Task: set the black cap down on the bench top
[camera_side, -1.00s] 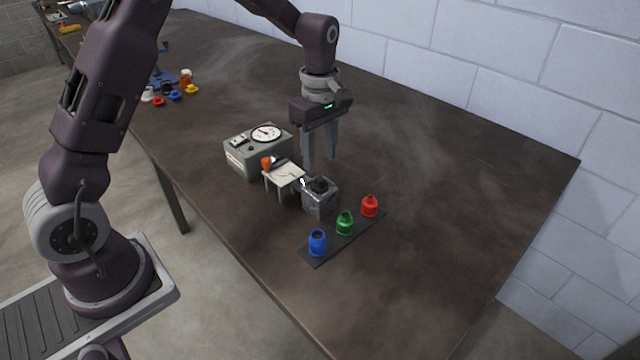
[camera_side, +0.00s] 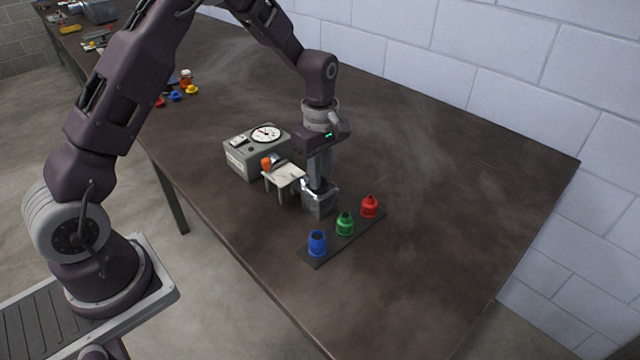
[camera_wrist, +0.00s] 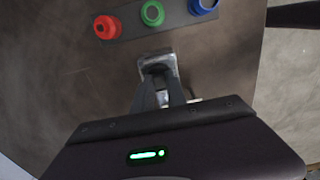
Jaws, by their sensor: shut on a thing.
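The black cap (camera_side: 318,188) is at the top of a grey metal block (camera_side: 320,204) on the bench top (camera_side: 450,200). It is mostly hidden by the fingers. My gripper (camera_side: 319,183) points straight down over the block and is shut on the cap. In the wrist view my gripper (camera_wrist: 160,80) reaches to the metal block (camera_wrist: 158,60), and the cap is hard to make out between the fingers. I cannot tell whether the cap still touches the block.
Blue (camera_side: 317,242), green (camera_side: 345,223) and red (camera_side: 369,206) caps stand on a dark strip in front of the block. A small white stand (camera_side: 285,176) and a grey gauge box (camera_side: 257,152) are to the left. The bench right of the strip is clear.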

